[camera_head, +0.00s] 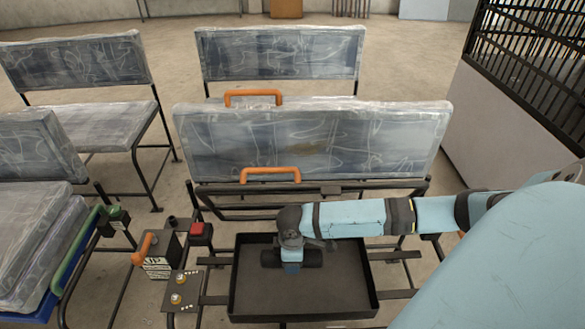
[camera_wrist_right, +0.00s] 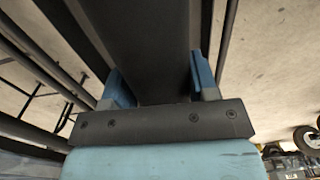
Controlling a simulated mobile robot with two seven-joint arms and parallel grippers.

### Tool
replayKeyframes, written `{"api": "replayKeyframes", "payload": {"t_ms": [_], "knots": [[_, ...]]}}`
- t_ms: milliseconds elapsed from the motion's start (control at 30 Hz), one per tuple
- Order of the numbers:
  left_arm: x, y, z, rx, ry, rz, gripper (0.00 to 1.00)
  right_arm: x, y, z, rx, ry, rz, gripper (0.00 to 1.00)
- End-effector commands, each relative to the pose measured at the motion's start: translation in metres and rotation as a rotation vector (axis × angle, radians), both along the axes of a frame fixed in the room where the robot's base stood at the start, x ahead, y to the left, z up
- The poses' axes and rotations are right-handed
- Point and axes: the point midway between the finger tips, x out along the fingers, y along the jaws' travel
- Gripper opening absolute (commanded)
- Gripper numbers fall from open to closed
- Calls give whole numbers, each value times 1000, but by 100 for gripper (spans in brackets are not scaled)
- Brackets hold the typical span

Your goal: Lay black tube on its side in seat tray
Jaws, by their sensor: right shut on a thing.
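My right gripper (camera_head: 291,268) reaches in from the right and points down over the tray. It is shut on the tube, with its blue fingers on either side of it. In the right wrist view the dark tube (camera_wrist_right: 145,45) fills the space between the two fingers of the right gripper (camera_wrist_right: 160,80). I cannot tell whether the tube touches the tray floor. My left gripper is out of view.
A seat back with an orange handle (camera_head: 270,174) stands just behind the tray. A control box with a red button (camera_head: 201,230) and an orange-handled lever (camera_head: 143,249) are left of it. The tray's front part is bare.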

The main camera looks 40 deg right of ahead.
Motion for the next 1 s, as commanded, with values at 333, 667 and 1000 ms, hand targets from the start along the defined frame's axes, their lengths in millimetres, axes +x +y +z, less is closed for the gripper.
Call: {"api": "replayKeyframes", "payload": {"t_ms": [333, 667, 1000], "knots": [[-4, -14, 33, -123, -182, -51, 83, -5, -2, -81, -2, 1, 22, 28], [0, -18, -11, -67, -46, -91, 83, -4, -2, -154, -1, 0, 21, 28], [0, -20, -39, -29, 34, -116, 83, -5, -2, -194, -2, 1, 21, 28]]}}
